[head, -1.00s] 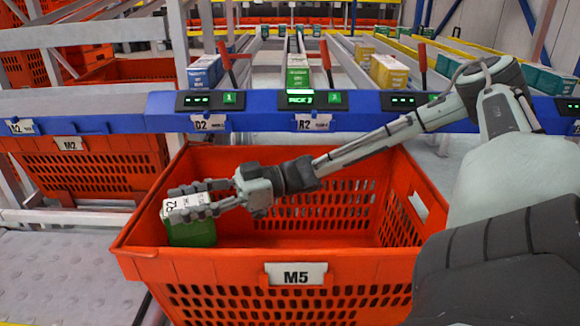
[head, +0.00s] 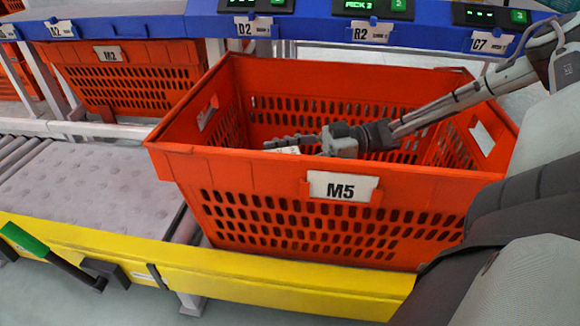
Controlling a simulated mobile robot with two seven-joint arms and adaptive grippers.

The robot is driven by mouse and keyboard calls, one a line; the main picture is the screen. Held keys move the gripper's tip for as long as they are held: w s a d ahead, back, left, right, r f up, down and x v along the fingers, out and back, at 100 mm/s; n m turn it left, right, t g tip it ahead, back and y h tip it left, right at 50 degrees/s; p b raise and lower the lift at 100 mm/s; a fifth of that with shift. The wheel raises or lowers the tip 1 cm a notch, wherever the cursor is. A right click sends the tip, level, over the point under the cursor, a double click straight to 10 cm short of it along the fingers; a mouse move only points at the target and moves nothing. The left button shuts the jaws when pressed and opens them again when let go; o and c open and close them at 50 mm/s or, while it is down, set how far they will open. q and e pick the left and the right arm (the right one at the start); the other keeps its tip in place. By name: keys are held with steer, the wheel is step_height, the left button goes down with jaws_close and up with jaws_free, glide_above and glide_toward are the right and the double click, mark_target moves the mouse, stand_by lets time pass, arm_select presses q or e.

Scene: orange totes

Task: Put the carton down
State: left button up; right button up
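The carton (head: 285,150) is inside the orange tote marked M5 (head: 250,165). Only a sliver of its white top shows above the tote's front rim. The rest of it is hidden behind the front wall, so I cannot see whether it touches the tote floor. My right gripper (head: 290,144) reaches into the tote from the right, with its fingers level at the carton's top and shut on it. The lower finger parts are hidden by the rim. My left gripper is not in view.
A blue rail (head: 300,27) with displays and labels runs behind the tote. Another orange tote, M2 (head: 130,80), stands at the back left. A grey roller conveyor (head: 85,190) lies left of the tote, and a yellow beam (head: 260,285) runs along the front.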

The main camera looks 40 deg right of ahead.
steer(key=shift+s+d+f, duration=0.3)
steer(key=shift+d+f, duration=0.2)
steer(key=shift+d, duration=0.2)
step_height(320, 180, down, 4)
steer(key=shift+f+b, duration=0.1)
steer(key=shift+b, duration=1.15)
steer(key=o, duration=1.4)
steer(key=shift+c, duration=0.2)
steer(key=v, duration=0.7)
steer(key=shift+s+d, duration=0.15)
steer(key=shift+d, duration=0.1)
